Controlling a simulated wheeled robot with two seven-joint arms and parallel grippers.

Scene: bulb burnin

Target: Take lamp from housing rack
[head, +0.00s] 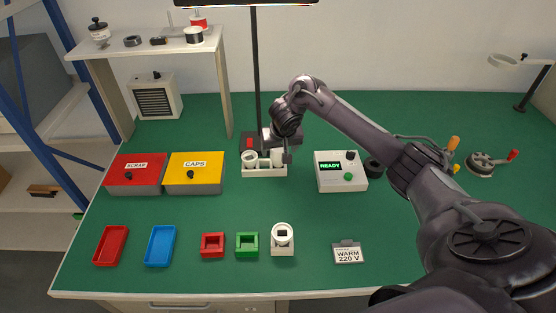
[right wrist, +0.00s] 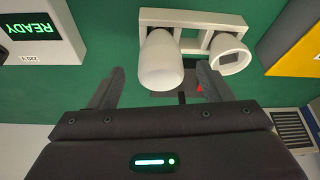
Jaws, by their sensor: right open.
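The white housing rack (head: 262,173) stands at the back middle of the green bench. It also shows in the right wrist view (right wrist: 192,18). A rounded white lamp piece (right wrist: 160,62) sits in one rack place. A hollow, ring-mouthed white housing (right wrist: 230,54) sits in the other place; it shows in the head view too (head: 249,157). My right gripper (right wrist: 160,70) is open, with its fingers on either side of the white lamp piece in the wrist view. I cannot tell whether they touch it. In the head view my right gripper (head: 286,156) is at the rack's right end. My left gripper is out of view.
A tester box reading READY (head: 341,173) stands right of the rack; SCRAP (head: 135,176) and CAPS (head: 195,175) boxes stand left. In front are red and blue trays, red and green holders, a white stand (head: 283,247) and a WARM 220 V sign (head: 348,253). A black post rises behind the rack.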

